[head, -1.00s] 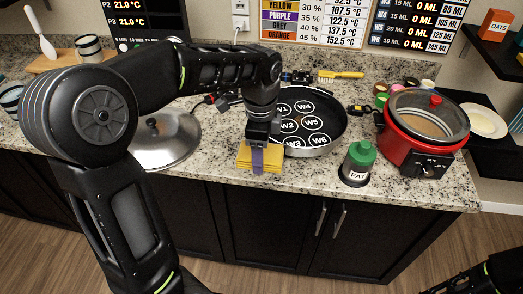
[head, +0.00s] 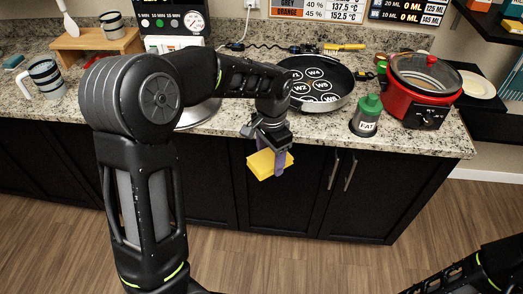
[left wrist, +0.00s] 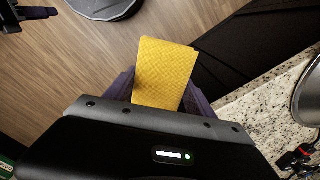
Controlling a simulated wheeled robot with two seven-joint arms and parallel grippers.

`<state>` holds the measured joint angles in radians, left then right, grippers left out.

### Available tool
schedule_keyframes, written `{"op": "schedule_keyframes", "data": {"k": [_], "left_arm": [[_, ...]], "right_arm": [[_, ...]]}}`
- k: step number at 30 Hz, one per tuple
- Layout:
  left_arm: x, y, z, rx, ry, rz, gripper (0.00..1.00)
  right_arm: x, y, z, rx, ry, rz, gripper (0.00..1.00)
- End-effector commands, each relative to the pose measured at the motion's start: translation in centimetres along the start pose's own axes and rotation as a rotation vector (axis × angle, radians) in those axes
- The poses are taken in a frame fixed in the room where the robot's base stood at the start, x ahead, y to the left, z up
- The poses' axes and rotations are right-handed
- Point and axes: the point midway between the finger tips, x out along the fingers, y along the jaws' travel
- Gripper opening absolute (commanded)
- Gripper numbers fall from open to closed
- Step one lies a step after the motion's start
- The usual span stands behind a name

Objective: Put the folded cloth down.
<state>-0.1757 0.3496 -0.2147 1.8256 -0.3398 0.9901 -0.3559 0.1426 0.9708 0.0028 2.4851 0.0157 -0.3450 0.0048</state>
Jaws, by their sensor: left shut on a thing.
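The folded yellow cloth (head: 268,164) hangs tilted from my left gripper (head: 272,147), in front of the counter's front edge and over the floor. In the left wrist view the cloth (left wrist: 162,75) sits between the two purple fingers of my left gripper (left wrist: 160,88), which are shut on it. The cloth touches neither the counter nor the floor. My right arm shows only at the bottom right of the head view; its gripper cannot be made out there.
The speckled counter (head: 225,125) has bare room near its front edge. On it stand a pan (head: 318,102) with labelled discs, a green-topped FAT bottle (head: 367,115), a red cooker (head: 420,95) and a pot lid (head: 197,112), partly behind my arm. Dark cabinets are below.

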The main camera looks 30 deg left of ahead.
Motion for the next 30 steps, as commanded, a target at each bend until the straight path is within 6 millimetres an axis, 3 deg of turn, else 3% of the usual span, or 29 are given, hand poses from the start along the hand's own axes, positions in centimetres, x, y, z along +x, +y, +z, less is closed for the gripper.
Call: {"op": "schedule_keyframes", "data": {"k": [9, 13, 18, 30], "left_arm": [[11.7, 2.5, -1.8, -0.383, -0.008, 0.0, 0.19], [15.6, 3.7, -1.7, -0.476, -0.005, 0.003, 0.19], [17.3, 4.4, -1.6, -0.52, 0.001, 0.006, 0.19], [17.2, 4.4, -1.6, -0.521, 0.001, 0.006, 0.19]], "right_arm": [[2.2, 0.6, -0.1, -0.003, 0.005, -0.006, 0.36], [2.8, 0.7, -0.1, -0.004, 0.006, -0.008, 0.36], [2.9, 0.7, -0.1, -0.005, 0.007, -0.009, 0.36], [2.9, 0.7, -0.1, -0.005, 0.007, -0.009, 0.36]]}}
